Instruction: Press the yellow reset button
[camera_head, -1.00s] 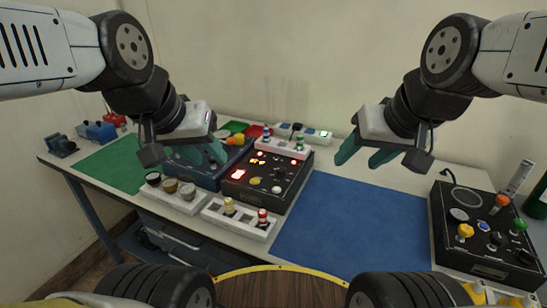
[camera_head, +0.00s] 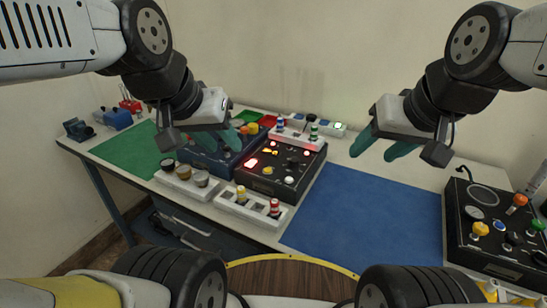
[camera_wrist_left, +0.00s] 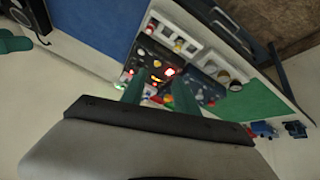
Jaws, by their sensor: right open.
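A black control panel (camera_head: 300,172) with lit red and amber lamps stands near the middle of the table. A small round yellow button (camera_head: 268,170) sits on its front face. The panel also shows in the left wrist view (camera_wrist_left: 148,50), partly behind the fingers. My left gripper (camera_head: 219,141) is open and empty, its teal fingers over the blue box left of the panel and apart from the button. In the left wrist view its two fingers (camera_wrist_left: 160,95) stand apart. My right gripper (camera_head: 378,147) is open and empty, above the back of the blue mat.
A white socket block (camera_head: 257,212) and a block of jars (camera_head: 184,182) lie in front. A white strip (camera_head: 290,137) with posts is behind the panel. A black box with coloured knobs (camera_head: 490,255) stands right. The blue mat (camera_head: 365,220) and green mat (camera_head: 125,158) are clear.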

